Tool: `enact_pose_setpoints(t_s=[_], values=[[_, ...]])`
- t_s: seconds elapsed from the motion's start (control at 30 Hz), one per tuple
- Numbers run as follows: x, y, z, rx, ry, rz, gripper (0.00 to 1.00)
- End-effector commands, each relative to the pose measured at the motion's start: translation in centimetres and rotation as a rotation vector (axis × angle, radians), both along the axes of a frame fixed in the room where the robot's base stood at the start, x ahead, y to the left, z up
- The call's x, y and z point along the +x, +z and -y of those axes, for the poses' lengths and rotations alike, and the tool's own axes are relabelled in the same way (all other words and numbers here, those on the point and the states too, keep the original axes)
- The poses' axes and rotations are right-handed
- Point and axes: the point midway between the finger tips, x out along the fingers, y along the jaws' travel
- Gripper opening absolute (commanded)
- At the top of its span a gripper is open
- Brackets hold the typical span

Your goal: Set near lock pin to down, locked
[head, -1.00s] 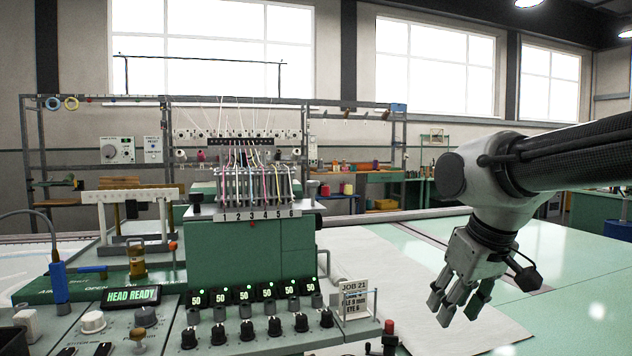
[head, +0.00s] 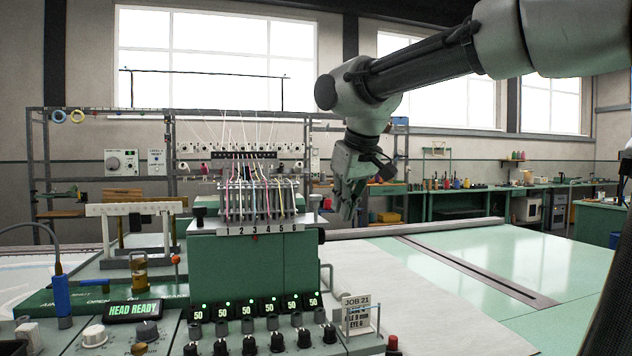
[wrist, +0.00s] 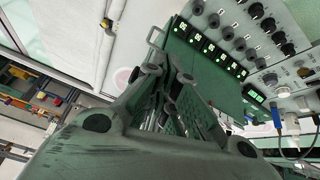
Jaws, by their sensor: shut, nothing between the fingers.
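My gripper (head: 348,205) is shut and empty, pointing down in the air by the right end of the green tufting head (head: 235,260). It also shows in the wrist view (wrist: 172,75), where it hides part of the head. A brass pin-like fitting (head: 139,270) stands upright at the left of the head, behind the HEAD READY display (head: 134,309). It may be the near lock pin, but I see no readable label naming it. Whether it is up or down is unclear. My gripper is well to the right of it, apart from everything.
A row of numbered needles and threads (head: 262,200) tops the head. Knobs (head: 250,343), lit 50 displays and a JOB 21 card (head: 357,315) are in front. A blue cylinder (head: 62,295) with a cable stands left. The pale fabric (head: 430,290) at right is clear.

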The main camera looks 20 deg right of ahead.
Motion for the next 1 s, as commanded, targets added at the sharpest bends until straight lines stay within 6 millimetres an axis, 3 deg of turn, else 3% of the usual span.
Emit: enact_pose_setpoints(t_s=[0.03,0.13,0.23,0.33,0.8,1.0], values=[[2.2,2.6,-1.6,0.006,-0.003,0.038,0.00],[5.2,7.6,-3.2,0.028,-0.046,0.115,0.00],[6.8,12.1,-3.3,0.061,-0.113,0.186,0.00],[7.1,15.6,-2.6,0.099,-0.179,0.245,0.00],[6.9,15.7,-2.2,0.128,-0.248,0.238,0.00],[8.0,14.3,-2.2,0.127,-0.249,0.236,0.00]])
